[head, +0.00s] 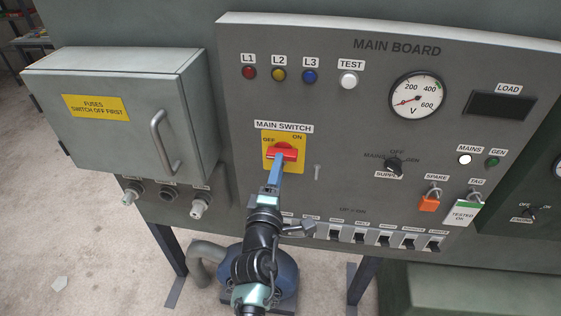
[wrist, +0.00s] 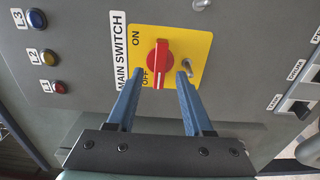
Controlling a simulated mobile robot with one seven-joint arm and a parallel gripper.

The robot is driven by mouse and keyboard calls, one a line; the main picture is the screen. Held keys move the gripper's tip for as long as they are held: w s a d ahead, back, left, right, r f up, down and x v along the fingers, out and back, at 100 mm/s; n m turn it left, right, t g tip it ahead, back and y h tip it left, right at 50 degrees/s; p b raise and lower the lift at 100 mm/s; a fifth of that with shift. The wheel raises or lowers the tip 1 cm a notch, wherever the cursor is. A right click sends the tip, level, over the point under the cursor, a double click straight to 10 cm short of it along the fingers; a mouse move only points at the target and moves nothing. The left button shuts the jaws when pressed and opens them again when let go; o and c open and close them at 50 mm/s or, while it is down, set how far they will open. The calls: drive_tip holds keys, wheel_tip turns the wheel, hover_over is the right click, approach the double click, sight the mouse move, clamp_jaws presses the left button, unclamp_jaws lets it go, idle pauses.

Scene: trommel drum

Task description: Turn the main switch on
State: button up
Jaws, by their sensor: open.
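The main switch is a red rotary knob (head: 283,150) on a yellow plate (head: 268,160), under the MAIN SWITCH label. In the wrist view the red knob (wrist: 161,55) lies lengthwise along the picture's vertical, crosswise on the board. One end is beside the OFF mark; ON is printed toward the other end. My gripper (head: 277,163) is in front of the plate, its blue fingers pointing at the knob. In the wrist view my gripper (wrist: 160,75) is open, with one fingertip on each side of the knob. Contact cannot be told.
A metal peg (head: 317,171) sticks out right of the plate. A small metal stub (wrist: 186,65) shows by one fingertip in the wrist view. A grey fuse box (head: 110,115) with a handle stands left. A row of breakers (head: 358,237) lies below.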

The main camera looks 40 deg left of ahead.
drive_tip(key=shift+x, duration=1.7)
drive_tip(key=shift+c, duration=0.3)
clamp_jaws()
